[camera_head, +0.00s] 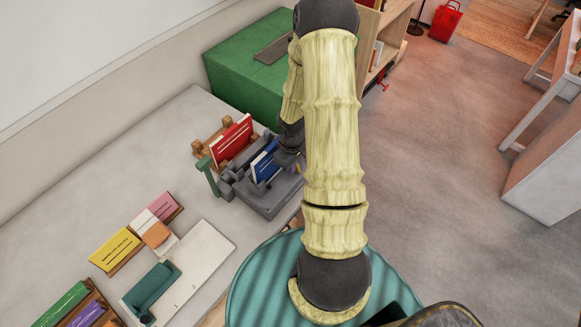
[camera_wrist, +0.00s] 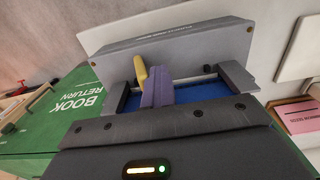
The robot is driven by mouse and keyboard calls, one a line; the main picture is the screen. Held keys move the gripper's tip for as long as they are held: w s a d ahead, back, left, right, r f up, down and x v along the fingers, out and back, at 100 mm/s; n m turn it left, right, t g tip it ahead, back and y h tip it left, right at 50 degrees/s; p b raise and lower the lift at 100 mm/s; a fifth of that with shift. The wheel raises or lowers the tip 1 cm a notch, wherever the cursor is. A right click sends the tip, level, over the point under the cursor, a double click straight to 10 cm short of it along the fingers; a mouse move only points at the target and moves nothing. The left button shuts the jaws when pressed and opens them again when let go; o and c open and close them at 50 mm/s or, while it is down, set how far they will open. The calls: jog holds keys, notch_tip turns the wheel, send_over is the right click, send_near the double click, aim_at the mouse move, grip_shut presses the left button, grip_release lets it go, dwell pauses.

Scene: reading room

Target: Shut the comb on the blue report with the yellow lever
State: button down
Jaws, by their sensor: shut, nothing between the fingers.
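The blue report (camera_head: 264,161) stands in the grey binding machine (camera_head: 270,202) in the head view. In the wrist view a blue strip of the report (camera_wrist: 200,93) shows in front of the machine's grey housing (camera_wrist: 185,45). The yellow lever (camera_wrist: 140,70) stands left of my fingers, very close to them; I cannot tell whether they touch. I cannot make the lever out in the head view. My gripper (camera_wrist: 158,82) is shut and empty, its purplish fingers together over the report. In the head view my gripper (camera_head: 288,157) is at the machine's right side.
The green book return box (camera_head: 250,62) is at the back. Pink (camera_head: 164,205) and yellow (camera_head: 114,248) booklets and a white board (camera_head: 206,248) lie nearer.

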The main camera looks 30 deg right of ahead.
jog(key=shift+s+d+f, duration=0.2)
jog(key=shift+s+f, duration=0.05)
